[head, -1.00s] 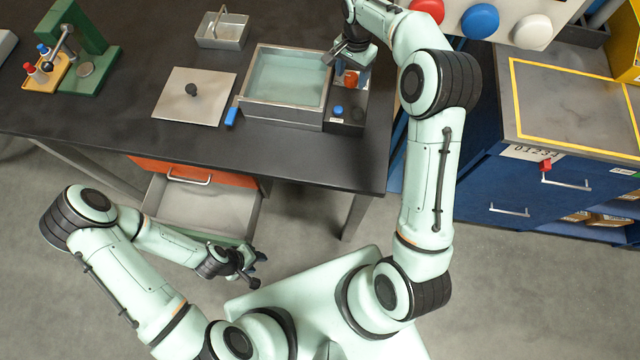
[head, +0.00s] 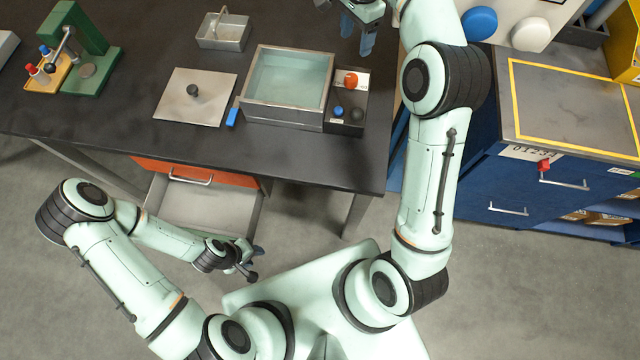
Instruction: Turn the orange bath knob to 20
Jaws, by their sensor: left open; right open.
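The orange bath knob (head: 351,80) sits on the dark control panel (head: 336,119) at the right side of the water bath (head: 285,76). It is uncovered in the head view, but its scale is too small to read. My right gripper (head: 357,38) is above and behind the knob, apart from it, with blue-grey fingers spread and nothing between them. My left gripper (head: 252,262) is low in front of the table, by the open drawer, far from the bath; it is open and empty.
A blue knob (head: 338,111) and a black knob (head: 357,114) are on the same panel. A square lid (head: 194,96) lies left of the bath, with a metal basket (head: 222,30) behind. An open drawer (head: 203,205) sticks out below the table.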

